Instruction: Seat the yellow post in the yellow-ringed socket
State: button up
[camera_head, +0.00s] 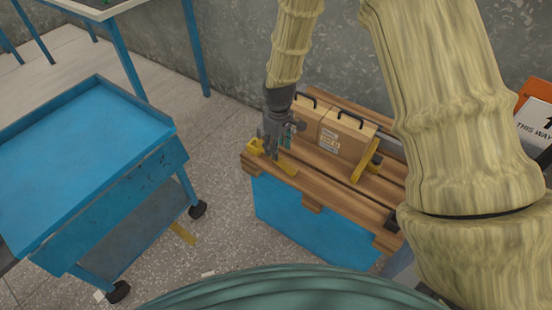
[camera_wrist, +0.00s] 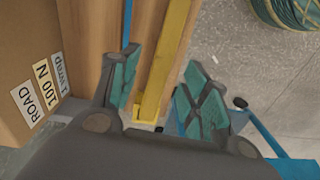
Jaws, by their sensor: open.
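My gripper (camera_head: 274,134) is open above the left end of a wooden-topped blue bench. In the wrist view its two green-padded fingers (camera_wrist: 160,75) stand apart, with a long yellow bar (camera_wrist: 165,65) showing between them. The bar runs along the wooden top's edge; I cannot tell whether it is the yellow post. In the head view a yellow piece (camera_head: 256,147) is just left of my gripper and a flat yellow strip (camera_head: 286,165) just below it. Another yellow piece (camera_head: 366,161) is farther right. I cannot make out a yellow-ringed socket.
Cardboard boxes (camera_head: 345,137) with black handles stand behind my gripper on the wooden top (camera_head: 310,183); a labelled box side (camera_wrist: 20,65) is close left in the wrist view. A blue cart (camera_head: 80,150) stands left across open floor.

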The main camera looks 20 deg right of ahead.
aim_at(282, 163)
jog(key=shift+a+f+b, duration=0.15)
jog(key=shift+f+b, duration=0.1)
jog(key=shift+f, duration=1.05)
jog(key=shift+a+f+b, duration=0.1)
jog(key=shift+f+b, duration=0.1)
jog(key=shift+f, duration=1.1)
jog(key=shift+c, duration=0.2)
grip_shut()
